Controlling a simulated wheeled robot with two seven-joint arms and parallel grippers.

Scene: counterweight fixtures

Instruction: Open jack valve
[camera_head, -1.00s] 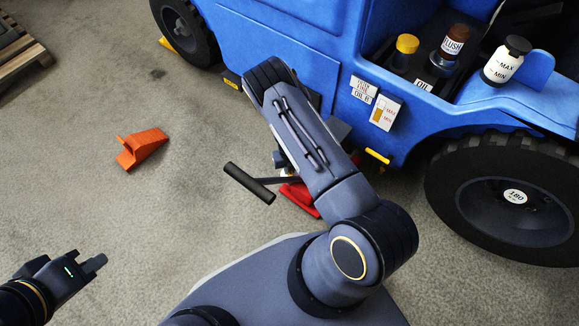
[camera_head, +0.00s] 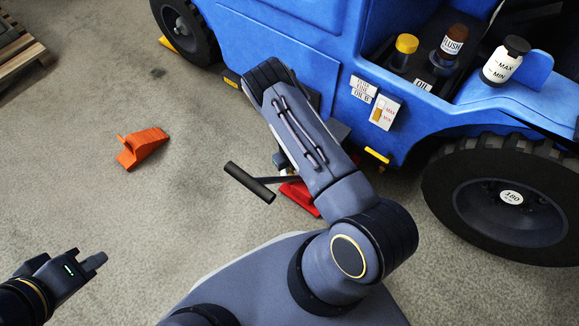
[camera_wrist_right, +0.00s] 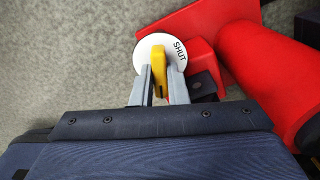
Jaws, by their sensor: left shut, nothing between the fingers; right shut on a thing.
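The red jack (camera_head: 300,197) stands on the floor beside the blue truck, partly hidden by my right arm. Its black handle (camera_head: 249,183) sticks out to the left. In the right wrist view the yellow valve lever (camera_wrist_right: 159,66) stands in front of a white disc (camera_wrist_right: 148,47) marked SHUT, next to the red jack body (camera_wrist_right: 285,75). My right gripper (camera_wrist_right: 158,82) is shut on this yellow lever; in the head view my arm hides it. My left gripper (camera_head: 98,262) is shut and empty at lower left, well away from the jack.
The blue truck (camera_head: 283,75) fills the upper right, with a front wheel (camera_head: 470,225) at right. Bottles (camera_head: 504,62) stand on it. An orange wedge (camera_head: 143,147) lies on the floor at left. A pallet (camera_head: 18,48) is at upper left. The floor between is clear.

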